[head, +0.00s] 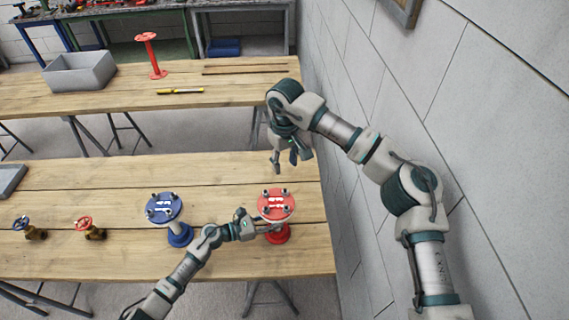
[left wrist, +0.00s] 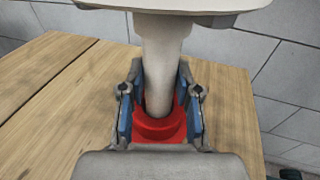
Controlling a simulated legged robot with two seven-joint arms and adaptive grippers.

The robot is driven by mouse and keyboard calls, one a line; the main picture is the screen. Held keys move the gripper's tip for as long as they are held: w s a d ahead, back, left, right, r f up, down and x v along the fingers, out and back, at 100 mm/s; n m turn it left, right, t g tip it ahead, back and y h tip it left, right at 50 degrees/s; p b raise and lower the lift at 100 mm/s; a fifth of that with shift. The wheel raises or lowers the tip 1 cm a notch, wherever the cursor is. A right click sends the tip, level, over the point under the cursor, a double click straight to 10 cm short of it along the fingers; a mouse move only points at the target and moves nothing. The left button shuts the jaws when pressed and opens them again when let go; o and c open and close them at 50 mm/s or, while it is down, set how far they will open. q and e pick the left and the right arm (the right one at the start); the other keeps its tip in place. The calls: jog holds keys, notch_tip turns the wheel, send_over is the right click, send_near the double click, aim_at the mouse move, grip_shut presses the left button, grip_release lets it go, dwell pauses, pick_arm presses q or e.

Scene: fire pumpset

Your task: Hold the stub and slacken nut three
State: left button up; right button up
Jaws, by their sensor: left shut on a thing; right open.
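The red stub (head: 278,205) stands upright on the near table, with a round red flange on top that carries several nuts and bolts and white markings. I cannot tell which nut is number three. My left gripper (head: 262,228) comes in from the left, below the flange, and is shut on the stub's neck. In the left wrist view the stub's pale neck (left wrist: 160,70) stands between the two blue-padded fingers, above its red base. My right gripper (head: 285,162) is open and empty, pointing down above and behind the red flange, apart from it.
A blue stub (head: 165,209) with a similar flange stands left of the red one. A red-wheeled valve (head: 90,229) and a blue-wheeled valve (head: 29,228) lie further left. A grey wall (head: 470,130) rises close on the right. The far table holds a grey bin (head: 79,72) and a red stand (head: 150,55).

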pick_arm(q)
jog(key=o, duration=1)
jog(key=shift+o, duration=0.2)
